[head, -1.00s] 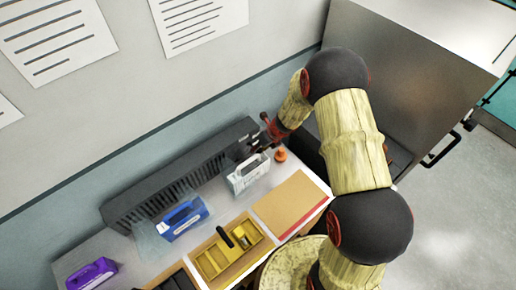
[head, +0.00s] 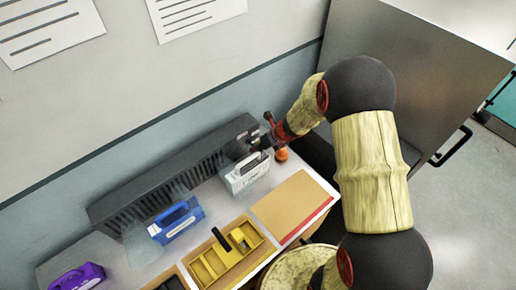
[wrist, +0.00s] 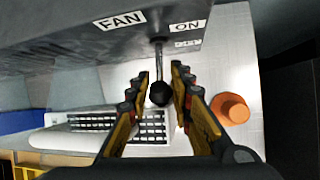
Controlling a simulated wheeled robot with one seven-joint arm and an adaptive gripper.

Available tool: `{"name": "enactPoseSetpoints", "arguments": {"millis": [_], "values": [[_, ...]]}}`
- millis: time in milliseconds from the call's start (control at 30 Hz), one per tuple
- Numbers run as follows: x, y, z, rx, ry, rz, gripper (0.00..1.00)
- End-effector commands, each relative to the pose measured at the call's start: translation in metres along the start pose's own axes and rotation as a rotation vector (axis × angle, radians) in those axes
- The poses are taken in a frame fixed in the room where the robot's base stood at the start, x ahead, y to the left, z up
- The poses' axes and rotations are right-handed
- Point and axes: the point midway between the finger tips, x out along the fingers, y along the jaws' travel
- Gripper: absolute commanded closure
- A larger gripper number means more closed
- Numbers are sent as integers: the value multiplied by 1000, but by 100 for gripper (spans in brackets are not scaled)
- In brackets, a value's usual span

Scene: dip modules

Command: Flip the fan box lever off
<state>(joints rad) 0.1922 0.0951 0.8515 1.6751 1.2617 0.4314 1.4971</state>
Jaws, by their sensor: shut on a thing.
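The fan box is the dark housing in the wrist view (wrist: 110,45), with a white FAN label and a white ON label beside the lever. Its lever (wrist: 159,60) is a thin metal rod ending in a round black knob. My gripper (wrist: 160,88) has one finger on each side of the knob and is shut on the lever. In the head view my gripper (head: 263,146) is at the right end of the long dark slatted unit (head: 165,180); the lever is too small to make out there.
An orange knob-like piece (head: 281,154) stands just right of my gripper. A white-grey handled case (head: 243,174) sits just below it. A blue case (head: 176,220), a purple case (head: 77,277) and a yellow tray (head: 205,270) are farther left. A grey metal cabinet (head: 420,65) stands at right.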

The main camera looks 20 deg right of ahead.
Motion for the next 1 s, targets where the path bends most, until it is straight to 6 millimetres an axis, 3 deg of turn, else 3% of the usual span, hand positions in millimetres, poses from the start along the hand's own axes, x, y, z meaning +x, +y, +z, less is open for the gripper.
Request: {"name": "enactPoseSetpoints", "arguments": {"millis": [33,67,333,733,1000], "values": [[0,0,0,0,1,0,100],[0,0,0,0,1,0,78],[0,0,0,0,1,0,62],[-6,0,0,1,0,0,62],[-54,-1,1,0,-3,-3,62]]}}
